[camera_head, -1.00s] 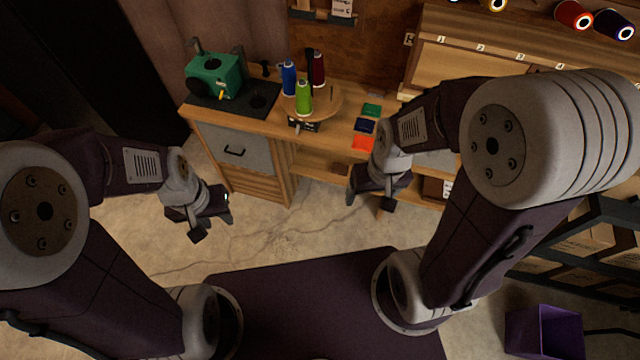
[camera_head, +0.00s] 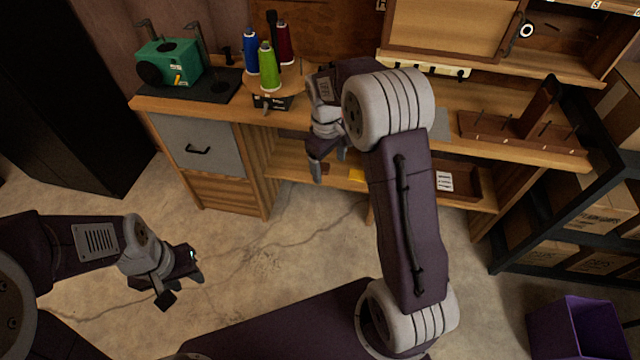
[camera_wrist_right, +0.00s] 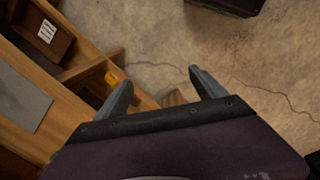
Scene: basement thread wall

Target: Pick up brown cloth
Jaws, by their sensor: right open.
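A small dark brown patch (camera_head: 325,170), likely the brown cloth, lies on the desk's lower shelf in the head view. It is largely covered by my right gripper (camera_head: 329,162), and I cannot make it out clearly in the right wrist view. My right gripper is in front of the desk, pointing down. In the wrist view its fingers (camera_wrist_right: 160,83) are apart with nothing between them.
The desktop holds a green machine (camera_head: 168,62) and a round stand with blue, green (camera_head: 267,68) and dark red spools. A brown tray (camera_head: 470,183) is on the lower shelf at right. A purple bin (camera_head: 575,328) stands at lower right. The floor in front is clear.

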